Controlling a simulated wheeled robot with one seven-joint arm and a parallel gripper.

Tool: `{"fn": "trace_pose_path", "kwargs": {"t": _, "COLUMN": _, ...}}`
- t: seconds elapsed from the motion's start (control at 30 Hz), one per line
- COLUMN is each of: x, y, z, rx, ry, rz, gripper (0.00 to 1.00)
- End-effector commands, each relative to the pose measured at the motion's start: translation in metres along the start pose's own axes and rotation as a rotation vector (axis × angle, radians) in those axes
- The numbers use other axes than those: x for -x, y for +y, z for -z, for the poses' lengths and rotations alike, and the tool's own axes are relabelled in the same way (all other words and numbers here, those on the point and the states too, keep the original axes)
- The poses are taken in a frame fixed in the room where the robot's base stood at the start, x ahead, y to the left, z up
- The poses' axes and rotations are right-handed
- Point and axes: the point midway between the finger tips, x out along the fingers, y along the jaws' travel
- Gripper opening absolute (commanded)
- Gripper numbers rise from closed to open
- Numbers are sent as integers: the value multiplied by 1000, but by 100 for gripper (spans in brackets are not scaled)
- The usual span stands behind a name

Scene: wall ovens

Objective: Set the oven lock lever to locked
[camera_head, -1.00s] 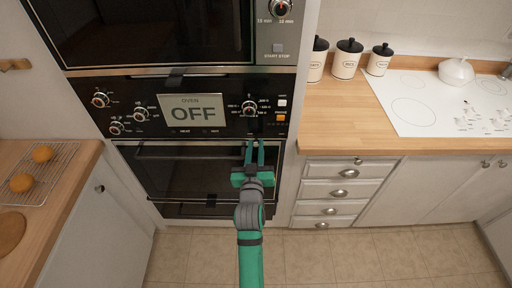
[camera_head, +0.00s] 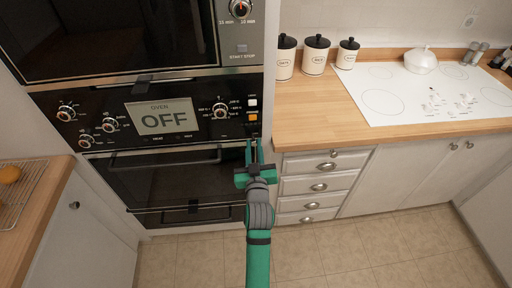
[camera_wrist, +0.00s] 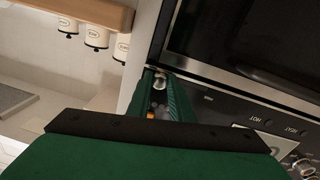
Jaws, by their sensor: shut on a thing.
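The wall oven (camera_head: 170,182) has a black control panel (camera_head: 185,137) whose display (camera_head: 164,117) reads OFF. My green gripper (camera_head: 254,147) reaches up to the panel's lower right corner, below the orange button (camera_head: 252,117). In the wrist view, the narrow fingers (camera_wrist: 165,92) close around a small metallic piece (camera_wrist: 160,81), which looks like the lock lever. The fingers cover most of it, so its setting cannot be read. In the head view the fingers hide the lever.
The upper oven (camera_head: 130,35) is above the panel. The lower oven's handle bar (camera_head: 165,151) runs just left of my gripper. Drawers (camera_head: 318,186) and a wooden counter (camera_head: 325,117) with canisters (camera_head: 316,56) stand to the right. The tiled floor (camera_head: 350,255) is clear.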

Motion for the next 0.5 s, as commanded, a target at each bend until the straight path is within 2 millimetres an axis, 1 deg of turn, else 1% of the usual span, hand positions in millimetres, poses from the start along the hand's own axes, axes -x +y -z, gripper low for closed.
{"fn": "trace_pose_path", "kwargs": {"t": 0.03, "x": 1, "y": 6, "z": -2, "rx": 2, "ry": -4, "rz": -10, "gripper": 0}}
{"fn": "trace_pose_path", "kwargs": {"t": 0.1, "x": 1, "y": 6, "z": -2, "rx": 2, "ry": -4, "rz": -11, "gripper": 0}}
{"fn": "trace_pose_path", "kwargs": {"t": 0.13, "x": 1, "y": 6, "z": -2, "rx": 2, "ry": -4, "rz": -11, "gripper": 26}}
{"fn": "trace_pose_path", "kwargs": {"t": 0.17, "x": 1, "y": 6, "z": -2, "rx": 2, "ry": -4, "rz": -11, "gripper": 34}}
{"fn": "trace_pose_path", "kwargs": {"t": 0.2, "x": 1, "y": 6, "z": -2, "rx": 2, "ry": -4, "rz": -10, "gripper": 38}}
{"fn": "trace_pose_path", "kwargs": {"t": 0.5, "x": 1, "y": 3, "z": -1, "rx": 1, "ry": -2, "rz": -6, "gripper": 38}}
